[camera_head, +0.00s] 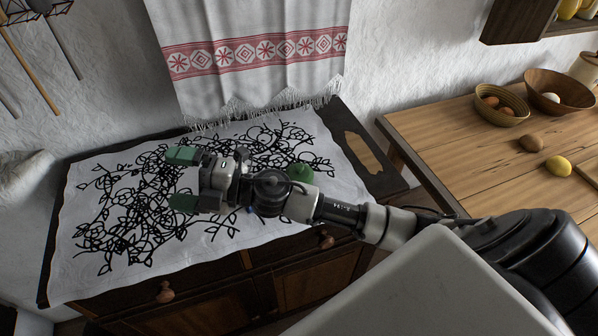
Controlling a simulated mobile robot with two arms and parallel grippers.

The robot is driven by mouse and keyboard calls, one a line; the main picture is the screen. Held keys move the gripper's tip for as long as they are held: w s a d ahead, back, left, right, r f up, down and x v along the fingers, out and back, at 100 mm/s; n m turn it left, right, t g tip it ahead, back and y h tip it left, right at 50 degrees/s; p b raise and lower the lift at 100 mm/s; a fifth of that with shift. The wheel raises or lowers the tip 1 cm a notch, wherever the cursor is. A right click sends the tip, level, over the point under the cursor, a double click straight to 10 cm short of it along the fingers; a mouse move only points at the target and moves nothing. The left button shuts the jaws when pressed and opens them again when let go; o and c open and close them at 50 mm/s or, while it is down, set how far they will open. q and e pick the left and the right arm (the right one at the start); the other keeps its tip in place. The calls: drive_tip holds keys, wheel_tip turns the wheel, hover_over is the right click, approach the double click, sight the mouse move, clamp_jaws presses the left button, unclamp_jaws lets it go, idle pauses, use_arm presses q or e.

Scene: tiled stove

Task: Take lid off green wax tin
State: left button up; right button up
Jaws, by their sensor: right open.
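A small green round object (300,172), which looks like the green wax tin, stands on the white cloth (225,226) toward its right side. My right arm passes in front of it and hides its lower part, so I cannot tell where its lid meets its body. My right gripper (183,179) reaches in from the right, past the green object, over the left half of the cloth. Its two green-tipped fingers point left, are apart and hold nothing. My left gripper is not in view.
The cloth with black floral lines covers a dark wooden cabinet with drawers. A white towel (255,85) with a red band hangs behind it. At right, a wooden table (455,150) holds bowls of eggs, a potato-like item and a yellow fruit. Utensils (32,70) hang at upper left.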

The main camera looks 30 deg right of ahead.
drive_tip(key=f+n+g, duration=0.1)
drive_tip(key=n+g, duration=0.4)
drive_tip(key=n, duration=0.1)
drive_tip(key=n+g+h+p, duration=0.2)
drive_tip(key=n+g+h, duration=0.35)
drive_tip(key=h, duration=1.05)
hover_over(299, 166)
drive_tip(key=shift+m+g, duration=0.65)
drive_tip(key=shift+m, duration=0.2)
drive_tip(key=f, duration=0.8)
drive_tip(key=shift+w+a+f, duration=0.15)
drive_tip(key=shift+w+f, duration=0.05)
drive_tip(key=shift+f, duration=0.85)
drive_tip(key=shift+s+f+p, duration=0.1)
drive_tip(key=shift+f+p, duration=0.2)
drive_tip(key=shift+p, duration=0.1)
wheel_tip(299, 166, down, 4)
drive_tip(key=shift+r+p, duration=0.15)
drive_tip(key=shift+p, duration=0.6)
drive_tip(key=shift+f, duration=0.4)
drive_tip(key=shift+c, duration=0.2)
